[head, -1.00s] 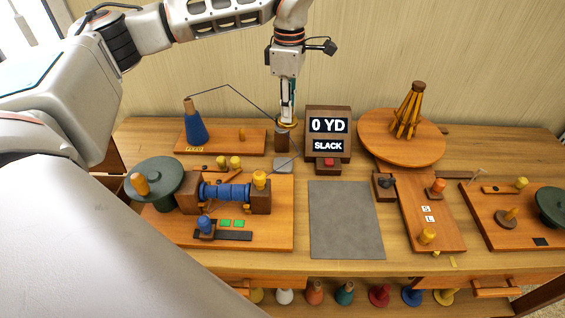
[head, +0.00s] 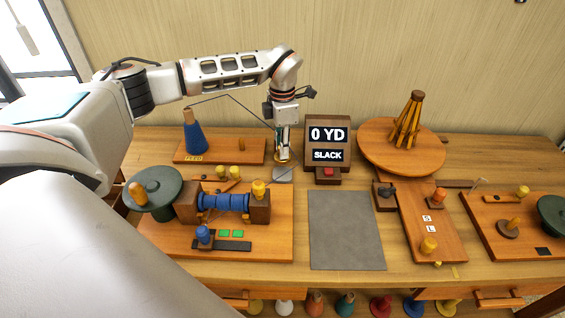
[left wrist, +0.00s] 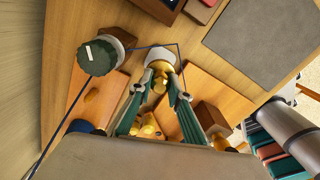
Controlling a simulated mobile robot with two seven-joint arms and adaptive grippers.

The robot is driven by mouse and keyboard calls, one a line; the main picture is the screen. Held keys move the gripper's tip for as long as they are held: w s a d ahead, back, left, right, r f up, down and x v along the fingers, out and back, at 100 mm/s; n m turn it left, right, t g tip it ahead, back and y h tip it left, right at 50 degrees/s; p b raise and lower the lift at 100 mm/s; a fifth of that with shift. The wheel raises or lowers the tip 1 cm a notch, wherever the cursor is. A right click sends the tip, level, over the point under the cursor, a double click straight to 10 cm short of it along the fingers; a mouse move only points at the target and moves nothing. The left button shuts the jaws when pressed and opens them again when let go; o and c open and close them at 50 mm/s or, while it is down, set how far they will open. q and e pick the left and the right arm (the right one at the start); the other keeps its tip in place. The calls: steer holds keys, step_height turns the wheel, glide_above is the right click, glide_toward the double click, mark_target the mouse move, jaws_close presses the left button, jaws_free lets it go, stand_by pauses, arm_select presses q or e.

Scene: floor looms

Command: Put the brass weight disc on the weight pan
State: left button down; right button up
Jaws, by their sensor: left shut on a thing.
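My left gripper (head: 283,149) points straight down at the back of the table, left of the yardage display. It is shut on the brass weight disc (head: 282,160), whose gold edge shows under the fingertips. The small grey plate (head: 283,175), which looks like the weight pan, lies just in front of and below the disc. In the left wrist view the fingers (left wrist: 162,84) close on the gold disc (left wrist: 160,76), with a pale round surface right beyond it. I cannot tell whether disc and plate touch. My right gripper is not in view.
The display (head: 328,140) stands close to the right of the gripper. The blue yarn cone (head: 195,138) is to the left, with its thread running near the gripper. The winder with the blue spool (head: 226,202) is in front. The grey mat (head: 346,230) is bare.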

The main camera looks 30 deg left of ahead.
arm_select(q)
steer(key=shift+f, duration=3)
steer(key=shift+f, duration=0.1)
steer(key=c, duration=1.9)
jaws_free()
step_height(320, 180, up, 12)
steer(key=shift+r, duration=0.1)
